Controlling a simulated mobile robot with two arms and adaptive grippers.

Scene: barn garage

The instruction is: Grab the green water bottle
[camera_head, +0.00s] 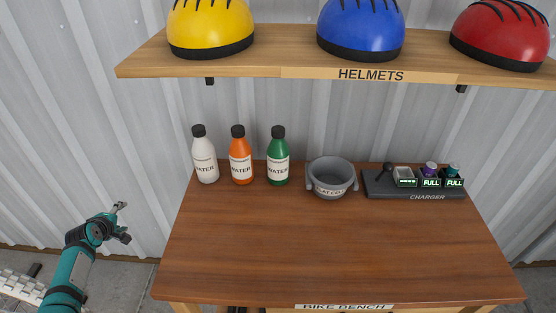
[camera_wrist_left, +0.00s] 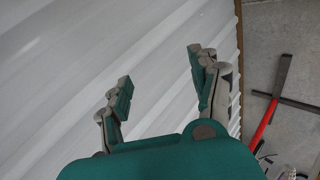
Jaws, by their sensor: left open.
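The green water bottle (camera_head: 278,157) stands upright on the bike bench (camera_head: 260,240), near its back edge, with a black cap and a white label. It is the rightmost of three bottles. My left gripper (camera_head: 123,220) is off the bench's left side, well apart from the bottle. In the left wrist view my left gripper (camera_wrist_left: 160,75) is open and empty, with its fingers apart in front of the corrugated wall. My right gripper is in neither view.
A white bottle (camera_head: 204,155) and an orange bottle (camera_head: 240,156) stand left of the green one. A grey pot (camera_head: 332,178) and a charger (camera_head: 415,187) stand to its right. The helmet shelf (camera_head: 280,60) overhangs the back. The bench's front is clear.

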